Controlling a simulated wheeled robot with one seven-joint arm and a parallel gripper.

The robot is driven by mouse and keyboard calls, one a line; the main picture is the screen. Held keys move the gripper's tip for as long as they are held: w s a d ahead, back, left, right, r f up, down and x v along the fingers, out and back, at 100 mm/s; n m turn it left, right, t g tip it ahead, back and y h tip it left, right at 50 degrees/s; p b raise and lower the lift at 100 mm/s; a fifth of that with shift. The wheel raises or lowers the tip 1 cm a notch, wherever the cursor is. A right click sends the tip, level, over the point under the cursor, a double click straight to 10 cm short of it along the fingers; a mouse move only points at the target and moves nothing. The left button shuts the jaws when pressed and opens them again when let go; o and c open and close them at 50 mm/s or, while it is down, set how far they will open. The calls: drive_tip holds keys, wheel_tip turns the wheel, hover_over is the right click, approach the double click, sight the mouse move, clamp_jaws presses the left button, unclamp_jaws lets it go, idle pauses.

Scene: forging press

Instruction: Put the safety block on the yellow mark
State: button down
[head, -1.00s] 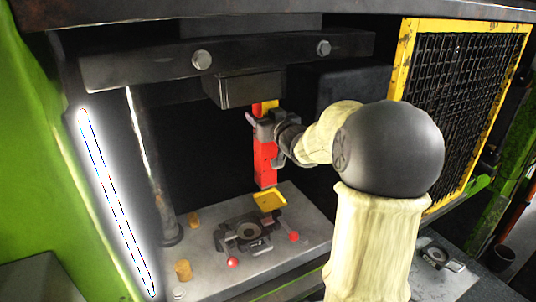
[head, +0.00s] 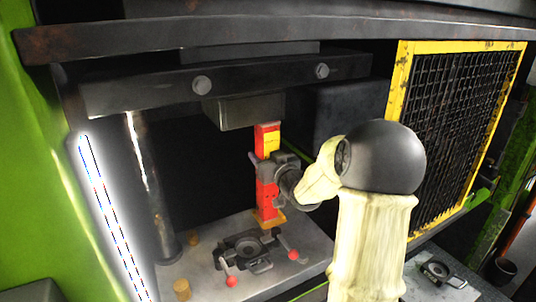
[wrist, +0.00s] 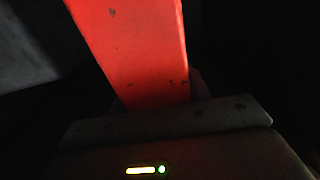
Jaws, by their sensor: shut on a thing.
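The safety block (head: 267,201) is a tall red bar with a yellow patch near its top. It stands upright under the press ram (head: 245,111). In the wrist view the red block (wrist: 140,50) rises from my gripper's jaws. My gripper (head: 268,172) is shut on the block around its middle. The yellow mark (head: 276,219) is on the bed at the block's foot, and the block covers most of it. I cannot tell whether the foot touches the mark or hangs just above it.
The die with red-knobbed handles (head: 248,250) sits on the press bed (head: 205,274), left of the mark. Two small tan pegs (head: 182,289) stand at the left. A steel column (head: 150,190) rises at left, and a yellow-framed mesh guard (head: 455,130) stands at right.

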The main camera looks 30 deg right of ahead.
drive_tip(key=shift+s+r, duration=0.15)
drive_tip(key=shift+r, duration=0.1)
drive_tip(key=shift+d+f, duration=0.2)
drive_tip(key=c, duration=0.7)
unclamp_jaws()
drive_tip(key=shift+s, duration=0.1)
drive_tip(key=shift+d, duration=0.1)
drive_tip(key=shift+r, duration=0.1)
drive_tip(key=shift+s, duration=0.1)
drive_tip(key=s+b, duration=0.3)
drive_tip(key=s, duration=0.8)
drive_tip(key=shift+s+d+b, duration=0.1)
drive_tip(key=shift+s+b, duration=0.25)
drive_tip(key=shift+s, duration=0.05)
